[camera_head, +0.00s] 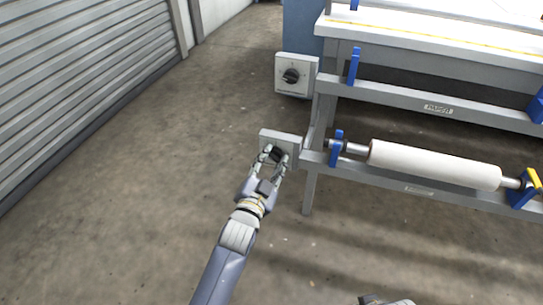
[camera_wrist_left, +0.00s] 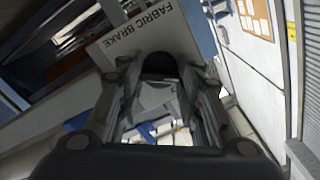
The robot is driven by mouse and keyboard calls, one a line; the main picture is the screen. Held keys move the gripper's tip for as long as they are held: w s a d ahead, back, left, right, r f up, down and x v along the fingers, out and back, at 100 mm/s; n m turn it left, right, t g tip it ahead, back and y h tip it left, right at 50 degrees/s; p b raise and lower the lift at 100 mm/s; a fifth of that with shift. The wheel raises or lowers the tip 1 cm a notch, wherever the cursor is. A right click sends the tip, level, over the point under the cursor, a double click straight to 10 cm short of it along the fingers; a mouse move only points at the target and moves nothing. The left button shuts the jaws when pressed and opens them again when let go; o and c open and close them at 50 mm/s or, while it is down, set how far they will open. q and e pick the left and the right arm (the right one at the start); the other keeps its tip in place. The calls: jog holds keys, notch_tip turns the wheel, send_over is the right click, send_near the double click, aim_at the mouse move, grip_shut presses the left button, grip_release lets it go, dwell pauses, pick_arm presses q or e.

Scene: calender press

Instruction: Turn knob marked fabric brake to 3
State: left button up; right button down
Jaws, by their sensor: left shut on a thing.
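The fabric brake box is a light grey panel (camera_head: 268,135) fixed at the left end of the lower roll rail. In the left wrist view its label (camera_wrist_left: 145,28) reads FABRIC BRAKE, tilted. Its dark knob (camera_head: 277,154) is mostly covered by my fingers; it also shows in the left wrist view (camera_wrist_left: 160,64). My left gripper (camera_head: 274,154) is shut on this knob, with one finger on each side. The knob's pointer and scale numbers cannot be read. A grey part of my right arm (camera_head: 386,300) shows at the bottom edge; its fingers cannot be made out.
A second box with a black knob (camera_head: 291,76) sits above and behind, by the upper rail. A white roll (camera_head: 435,165) lies on the lower rail between blue holders (camera_head: 337,148). The floor to the left is clear up to the shutter (camera_head: 75,80).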

pick_arm(q)
jog(key=m+p, duration=0.2)
jog(key=m, duration=0.3)
jog(key=shift+m, duration=2.9)
jog(key=m, duration=0.3)
jog(key=shift+m, duration=0.4)
jog(key=m, duration=0.2)
jog(key=shift+m, duration=0.3)
jog(key=m, duration=0.2)
jog(key=shift+m, duration=1.3)
jog(key=m+p, duration=0.1)
jog(key=m, duration=0.1)
jog(key=shift+m, duration=0.3)
jog(key=shift+m+p, duration=0.45)
jog(key=shift+m, duration=1.15)
pick_arm(e)
notch_tip(320, 180, down, 15)
jog(key=s, duration=0.2)
jog(key=shift+s+g, duration=0.2)
jog(key=shift+g, duration=0.2)
pick_arm(q)
jog(key=shift+f, duration=0.1)
pick_arm(e)
jog(key=shift+s+d+f, duration=0.1)
